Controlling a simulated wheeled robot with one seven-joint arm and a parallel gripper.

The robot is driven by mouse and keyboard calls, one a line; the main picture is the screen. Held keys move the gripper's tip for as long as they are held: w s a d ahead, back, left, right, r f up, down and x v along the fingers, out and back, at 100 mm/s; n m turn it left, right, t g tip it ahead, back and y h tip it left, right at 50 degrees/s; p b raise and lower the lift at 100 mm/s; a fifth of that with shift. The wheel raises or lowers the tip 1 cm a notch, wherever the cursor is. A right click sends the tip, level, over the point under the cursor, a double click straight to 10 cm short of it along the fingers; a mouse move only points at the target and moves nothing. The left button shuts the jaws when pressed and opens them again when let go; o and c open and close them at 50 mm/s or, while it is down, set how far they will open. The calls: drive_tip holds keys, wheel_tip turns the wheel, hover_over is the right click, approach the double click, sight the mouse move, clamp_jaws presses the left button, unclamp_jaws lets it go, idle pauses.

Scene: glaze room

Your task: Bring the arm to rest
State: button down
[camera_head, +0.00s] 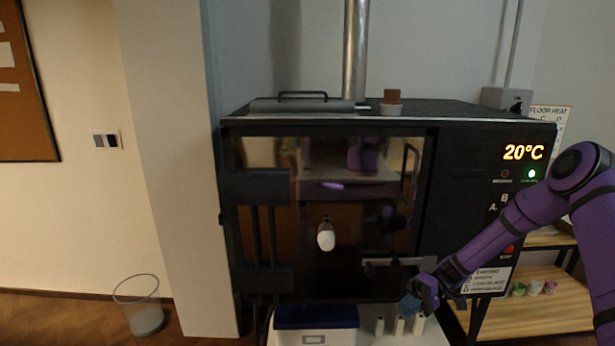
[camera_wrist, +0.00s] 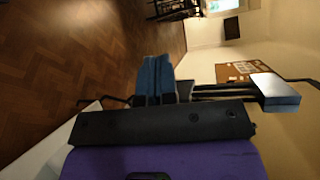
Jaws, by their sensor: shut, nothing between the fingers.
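My purple arm reaches in from the right in the head view. My gripper (camera_head: 411,303) is low in front of the kiln (camera_head: 470,215), just below the metal door handle (camera_head: 393,262), and looks empty. I cannot tell whether it touches the kiln. In the wrist view the blue fingers of my gripper (camera_wrist: 154,78) are together with nothing between them. The kiln's dark, glossy front looks shut. Its display (camera_head: 523,152) reads 20°C, with a green light lit below it.
Below the kiln are a blue-lidded box (camera_head: 315,318) and several pale posts (camera_head: 399,326). A wooden shelf (camera_head: 535,315) with small pots stands at right. A wire bin (camera_head: 146,318) stands on open floor at left. Dark rods and a pale-ended block (camera_wrist: 277,92) lie beside my fingers.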

drive_tip(key=s+d+r+m+t+h, duration=0.15)
drive_tip(key=s+r+h, duration=0.35)
drive_tip(key=r, duration=0.8)
drive_tip(key=s+d+r+n+t+h, duration=0.1)
drive_tip(key=s+r+t+h, duration=0.3)
drive_tip(key=r, duration=0.9)
drive_tip(key=s+d+r+m+t+h, duration=0.1)
drive_tip(key=s+r+t+h, duration=0.1)
drive_tip(key=s+r, duration=0.4)
drive_tip(key=s+d+r+m+t+h, duration=0.1)
drive_tip(key=s+r+t, duration=0.4)
drive_tip(key=s, duration=0.8)
drive_tip(key=shift+s+d+r+m+h, duration=0.2)
drive_tip(key=shift+d+r+m+h, duration=0.2)
drive_tip(key=shift+r+m+h, duration=0.3)
drive_tip(key=shift+f+t, duration=0.1)
drive_tip(key=shift+t, duration=0.15)
